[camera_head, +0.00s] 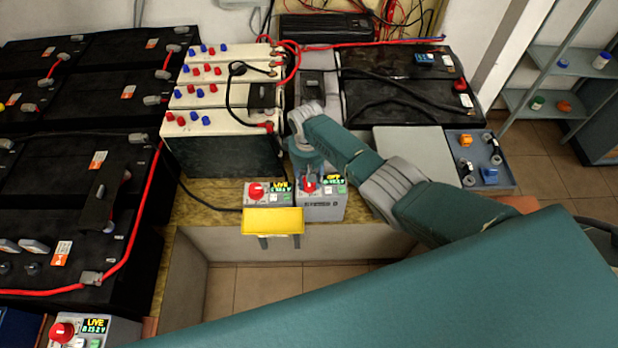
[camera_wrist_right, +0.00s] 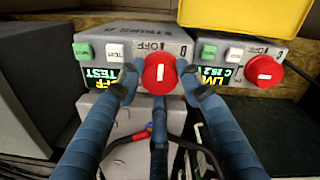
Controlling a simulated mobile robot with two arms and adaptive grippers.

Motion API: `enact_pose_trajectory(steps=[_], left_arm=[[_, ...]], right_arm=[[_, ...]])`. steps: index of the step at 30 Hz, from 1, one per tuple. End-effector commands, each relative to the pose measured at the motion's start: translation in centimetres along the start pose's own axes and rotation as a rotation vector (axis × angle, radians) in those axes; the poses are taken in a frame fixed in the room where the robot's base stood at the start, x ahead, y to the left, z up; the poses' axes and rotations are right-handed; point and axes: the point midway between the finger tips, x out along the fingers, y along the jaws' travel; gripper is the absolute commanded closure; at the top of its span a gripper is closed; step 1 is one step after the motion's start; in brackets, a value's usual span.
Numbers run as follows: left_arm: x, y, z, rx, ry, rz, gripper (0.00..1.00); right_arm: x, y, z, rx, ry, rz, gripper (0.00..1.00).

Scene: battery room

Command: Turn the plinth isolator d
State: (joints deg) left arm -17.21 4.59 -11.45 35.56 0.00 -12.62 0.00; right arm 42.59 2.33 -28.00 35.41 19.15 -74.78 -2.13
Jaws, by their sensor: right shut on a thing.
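The plinth isolator d (camera_head: 320,208) is a grey box with a red knob, green and white buttons and a small display that reads OFF. In the right wrist view its red knob (camera_wrist_right: 159,74) has a white bar that stands upright in the picture. My right gripper (camera_wrist_right: 158,88) is shut on this knob, with blue fingers on its left and right sides and a third finger below. In the head view the right gripper (camera_head: 307,183) comes down over the box from behind and hides part of its face. My left gripper is in neither view.
A similar isolator (camera_head: 257,192) stands directly left, its display LIVE, with a yellow box (camera_head: 272,221) in front. Another LIVE isolator (camera_head: 92,330) is at lower left. White-topped batteries (camera_head: 225,145) stand behind, black batteries (camera_head: 60,190) at left. Cables run close by.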

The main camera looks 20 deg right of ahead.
Motion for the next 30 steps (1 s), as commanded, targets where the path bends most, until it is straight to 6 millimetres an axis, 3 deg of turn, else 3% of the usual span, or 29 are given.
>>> enact_pose_trajectory(steps=[7,8,11,23,30], left_arm=[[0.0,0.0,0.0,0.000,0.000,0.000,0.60],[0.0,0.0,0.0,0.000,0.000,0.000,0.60],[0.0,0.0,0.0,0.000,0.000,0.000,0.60],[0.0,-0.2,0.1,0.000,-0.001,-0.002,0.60],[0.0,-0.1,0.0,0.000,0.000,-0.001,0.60]], right_arm=[[-0.1,0.0,-0.1,0.003,0.001,0.000,0.90],[-0.1,0.0,-0.1,0.003,0.001,0.000,0.62],[-0.1,0.0,-0.1,0.002,0.001,0.000,0.45],[-0.6,0.0,-0.1,0.001,0.001,-0.001,0.45],[-4.5,0.0,-0.2,0.000,0.006,0.000,0.45]])
